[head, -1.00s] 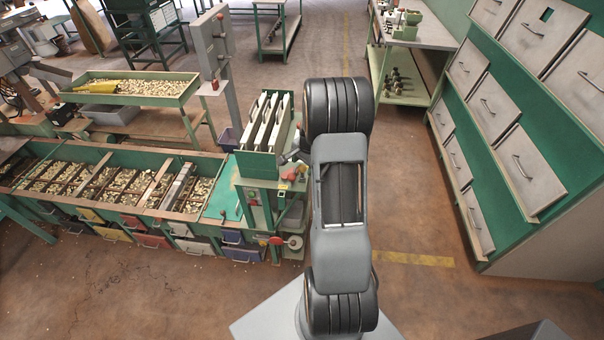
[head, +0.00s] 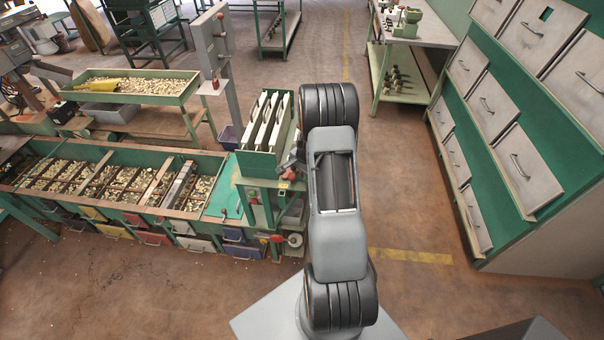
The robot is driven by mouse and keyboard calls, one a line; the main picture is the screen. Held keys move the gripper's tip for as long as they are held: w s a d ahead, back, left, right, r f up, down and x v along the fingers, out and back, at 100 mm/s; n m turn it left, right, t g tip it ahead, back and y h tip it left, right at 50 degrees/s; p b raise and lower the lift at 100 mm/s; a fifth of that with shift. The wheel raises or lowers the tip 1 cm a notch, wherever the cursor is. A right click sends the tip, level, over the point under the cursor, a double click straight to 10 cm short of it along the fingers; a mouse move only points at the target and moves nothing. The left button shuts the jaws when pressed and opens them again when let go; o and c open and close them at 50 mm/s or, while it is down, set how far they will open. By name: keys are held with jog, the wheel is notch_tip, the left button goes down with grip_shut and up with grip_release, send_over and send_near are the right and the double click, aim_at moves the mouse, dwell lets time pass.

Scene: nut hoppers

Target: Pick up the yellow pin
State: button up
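A small yellow spot (head: 283,186) shows on the front top edge of the green machine (head: 262,183), just left of my arm. It is too small to tell whether it is the yellow pin, and no other pin can be made out. My arm rises through the middle of the head view and covers the machine's right side. A small dark grey piece, seemingly part of my gripper (head: 291,163), peeks out left of the arm above the yellow spot. The fingers are hidden or too small to read.
A green hopper bench (head: 112,150) with compartments of nuts stands at left, drawers beneath. Behind it is a tray of nuts (head: 135,76) with a yellow scoop (head: 89,84). A green drawer cabinet (head: 510,180) lines the right. Floor between arm and cabinet is clear.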

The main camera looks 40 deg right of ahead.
jog(key=c, duration=0.8)
notch_tip(320, 180, up, 10)
jog(key=shift+r+b, duration=0.1)
jog(key=shift+b, duration=0.8)
